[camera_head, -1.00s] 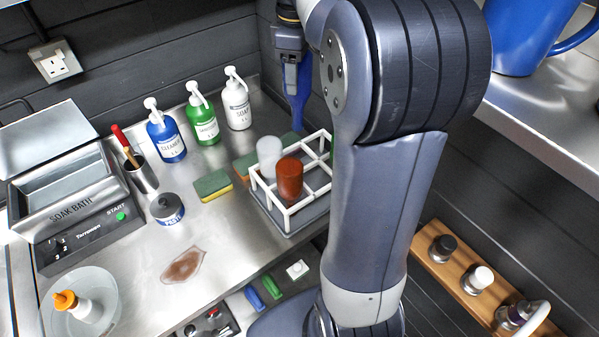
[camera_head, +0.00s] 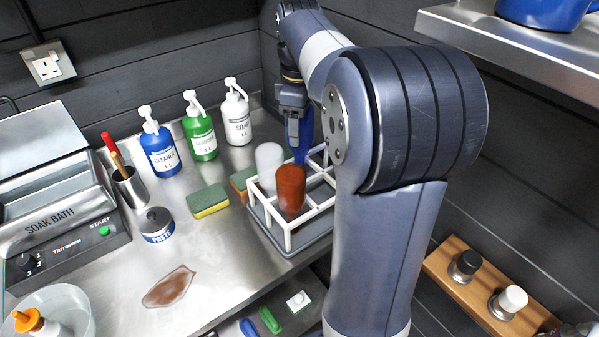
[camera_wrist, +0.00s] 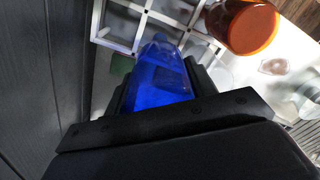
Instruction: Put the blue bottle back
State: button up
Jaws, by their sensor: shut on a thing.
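My gripper (camera_head: 297,128) is shut on a translucent blue bottle (camera_wrist: 160,78), which fills the space between the jaws in the wrist view. In the head view the blue bottle (camera_head: 304,138) hangs below my gripper, close to the back of the white-barred rack (camera_head: 266,225). In the wrist view its narrow end points toward the rack bars (camera_wrist: 125,42). I cannot tell whether its tip is above the rack or inside a compartment. A red-brown bottle (camera_head: 290,188) and a whitish bottle (camera_head: 268,165) stand in the rack.
Blue cleaner (camera_head: 160,148), green (camera_head: 200,135) and white soap (camera_head: 236,115) pump bottles stand along the wall. Sponges (camera_head: 208,201) lie left of the rack. A paste tin (camera_head: 156,226), brush cup (camera_head: 130,187) and brown spill (camera_head: 169,287) are further left. A shelf (camera_head: 510,38) overhangs at right.

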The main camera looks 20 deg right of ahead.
aim_at(299, 151)
jog(key=shift+f, duration=3.5)
jog(key=shift+f, duration=0.15)
jog(key=o, duration=1)
notch_tip(299, 151, up, 12)
jog(key=shift+r+p, duration=0.2)
jog(key=shift+p, duration=0.1)
